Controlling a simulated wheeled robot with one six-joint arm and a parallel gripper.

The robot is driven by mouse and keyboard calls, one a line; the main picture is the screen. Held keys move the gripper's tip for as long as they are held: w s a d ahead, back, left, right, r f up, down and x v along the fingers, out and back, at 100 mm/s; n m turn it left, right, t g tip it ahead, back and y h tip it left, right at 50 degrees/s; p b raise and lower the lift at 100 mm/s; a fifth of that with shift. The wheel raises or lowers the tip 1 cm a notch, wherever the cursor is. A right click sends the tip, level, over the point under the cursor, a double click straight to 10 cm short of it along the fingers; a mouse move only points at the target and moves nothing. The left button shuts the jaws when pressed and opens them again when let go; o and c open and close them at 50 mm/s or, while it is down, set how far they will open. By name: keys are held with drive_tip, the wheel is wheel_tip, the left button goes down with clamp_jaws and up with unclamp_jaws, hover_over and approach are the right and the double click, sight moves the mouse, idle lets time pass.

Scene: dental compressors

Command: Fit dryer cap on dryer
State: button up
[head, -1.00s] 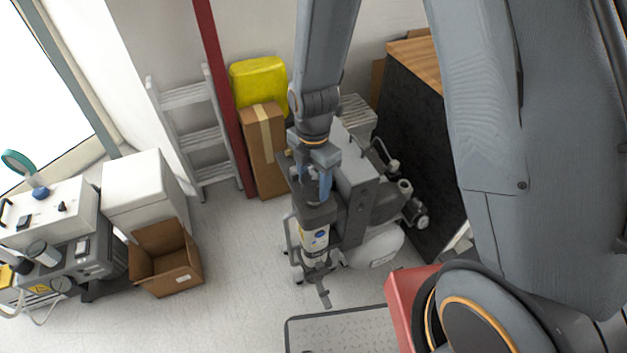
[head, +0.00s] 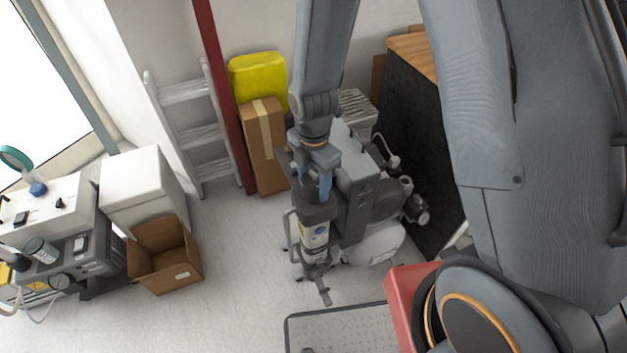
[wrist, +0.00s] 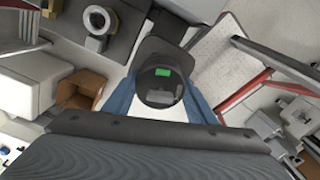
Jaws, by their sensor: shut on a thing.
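My gripper (head: 319,188), with blue fingers, points down over the dryer beside the compressor. It is shut on the dryer cap, a dark round cap (wrist: 160,88) with a green patch on top in the wrist view. Blue fingers flank the cap on both sides there. In the head view the dark cap (head: 317,212) is at the top of the dryer (head: 314,236), a pale upright cylinder with a blue-marked label. They look in line, but I cannot tell whether the cap is fully seated. The joint between them is unclear.
The grey compressor housing (head: 357,196) and white tank (head: 375,243) stand close right of the dryer. An open carton (head: 165,273) sits left, with free floor (head: 235,260) between.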

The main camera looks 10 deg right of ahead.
sight(314, 173)
drive_tip(key=shift+f+b, duration=0.35)
drive_tip(key=shift+f, duration=0.35)
drive_tip(key=o, duration=1.2)
drive_tip(key=shift+r+b, duration=0.55)
drive_tip(key=shift+r, duration=3.35)
